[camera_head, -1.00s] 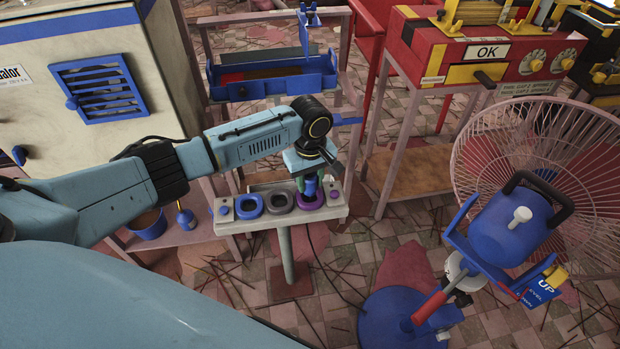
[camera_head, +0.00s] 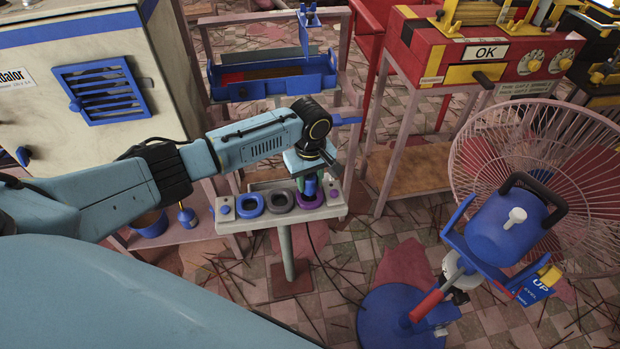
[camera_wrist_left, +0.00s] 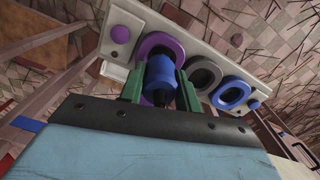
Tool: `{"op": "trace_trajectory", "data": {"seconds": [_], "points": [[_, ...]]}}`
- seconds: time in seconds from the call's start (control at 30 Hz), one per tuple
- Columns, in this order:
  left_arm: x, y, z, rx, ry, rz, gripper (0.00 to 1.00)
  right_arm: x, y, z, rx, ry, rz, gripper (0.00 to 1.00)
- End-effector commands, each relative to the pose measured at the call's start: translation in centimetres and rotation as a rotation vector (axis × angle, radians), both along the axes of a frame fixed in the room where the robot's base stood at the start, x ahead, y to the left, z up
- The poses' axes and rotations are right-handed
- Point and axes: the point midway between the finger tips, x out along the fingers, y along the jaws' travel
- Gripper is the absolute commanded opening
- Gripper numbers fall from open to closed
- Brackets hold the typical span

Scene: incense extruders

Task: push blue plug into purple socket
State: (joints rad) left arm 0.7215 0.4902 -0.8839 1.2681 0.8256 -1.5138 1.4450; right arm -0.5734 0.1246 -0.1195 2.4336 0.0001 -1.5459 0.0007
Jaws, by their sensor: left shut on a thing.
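My left gripper (camera_head: 310,186) is shut on the blue plug (camera_head: 311,184), which is upright above the right end of a pale panel on a post. The plug also shows between the green fingers in the left wrist view (camera_wrist_left: 160,77). The purple socket (camera_head: 311,201) is a ring at the panel's right end, directly under the plug. It also shows in the left wrist view (camera_wrist_left: 152,42), partly hidden by the plug. The plug's lower end overlaps the ring; I cannot tell how deep it sits. My right gripper is not in view.
The panel (camera_head: 235,226) also bears a grey ring (camera_head: 281,201) and a blue ring (camera_head: 249,206) left of the purple one, with small knobs at its ends. A blue tray (camera_head: 240,90) stands behind. A wire fan (camera_head: 600,190) and blue canister (camera_head: 500,235) stand at the right.

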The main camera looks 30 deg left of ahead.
Motion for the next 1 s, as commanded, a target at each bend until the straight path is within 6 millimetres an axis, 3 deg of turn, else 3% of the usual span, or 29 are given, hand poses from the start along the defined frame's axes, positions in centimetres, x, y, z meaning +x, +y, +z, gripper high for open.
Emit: {"op": "trace_trajectory", "data": {"seconds": [1.0], "points": [[0.0, 0.0, -2.0, 0.0, 0.0, 0.0, 0.1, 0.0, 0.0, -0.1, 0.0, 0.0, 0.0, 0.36]]}}
